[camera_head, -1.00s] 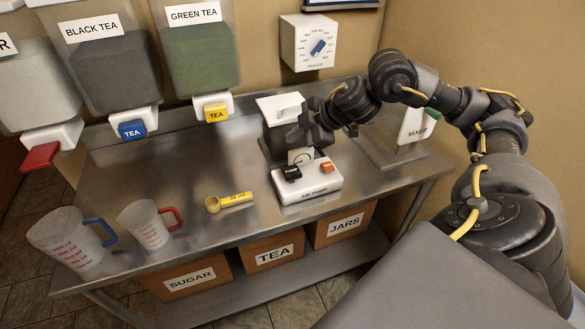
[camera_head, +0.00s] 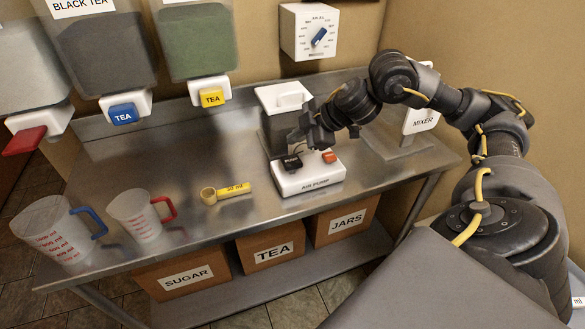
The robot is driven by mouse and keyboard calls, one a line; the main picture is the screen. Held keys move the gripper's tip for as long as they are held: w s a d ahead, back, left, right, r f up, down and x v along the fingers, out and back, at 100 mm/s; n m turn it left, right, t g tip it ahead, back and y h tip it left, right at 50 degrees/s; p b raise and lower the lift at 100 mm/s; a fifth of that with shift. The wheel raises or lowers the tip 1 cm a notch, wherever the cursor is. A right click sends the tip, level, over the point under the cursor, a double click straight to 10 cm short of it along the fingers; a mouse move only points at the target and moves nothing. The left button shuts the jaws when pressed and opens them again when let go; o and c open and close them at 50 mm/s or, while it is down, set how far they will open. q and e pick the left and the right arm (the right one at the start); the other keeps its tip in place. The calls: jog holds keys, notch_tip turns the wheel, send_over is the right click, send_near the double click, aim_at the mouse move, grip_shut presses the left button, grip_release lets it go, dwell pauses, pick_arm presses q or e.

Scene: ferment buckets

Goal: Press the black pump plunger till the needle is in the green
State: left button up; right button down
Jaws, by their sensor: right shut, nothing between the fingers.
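The white air pump (camera_head: 310,183) stands on the steel table, with "AIR PUMP" on its front edge. Its black plunger (camera_head: 291,163) is at the left of its top and an orange button (camera_head: 329,157) at the right. My right gripper (camera_head: 296,146) is shut and empty, pointing down right over the plunger. I cannot tell whether the fingertips touch the plunger. The gripper hides the pump's gauge, so the needle and the green zone cannot be seen. My left gripper is out of view.
A grey container with a white lid (camera_head: 284,97) stands behind the pump, the mixer (camera_head: 420,119) to its right. A yellow scoop (camera_head: 232,189) and two measuring jugs (camera_head: 142,216) stand left. Tea dispensers with a blue tap (camera_head: 124,114) hang above.

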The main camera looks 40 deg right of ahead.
aim_at(294, 161)
notch_tip(294, 161, down, 4)
jog(key=shift+r+b, duration=0.1)
jog(key=shift+b, duration=1)
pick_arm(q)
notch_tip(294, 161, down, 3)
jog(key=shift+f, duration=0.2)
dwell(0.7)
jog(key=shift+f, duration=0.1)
pick_arm(e)
jog(key=shift+f, duration=0.5)
pick_arm(q)
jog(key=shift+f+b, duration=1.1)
jog(key=shift+b, duration=0.1)
pick_arm(e)
jog(key=shift+f, duration=1.65)
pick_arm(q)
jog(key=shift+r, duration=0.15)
pick_arm(e)
jog(key=shift+r, duration=0.15)
pick_arm(q)
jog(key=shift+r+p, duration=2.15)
jog(key=shift+p, duration=0.1)
pick_arm(e)
jog(key=shift+r, duration=1.9)
jog(key=shift+w, duration=0.1)
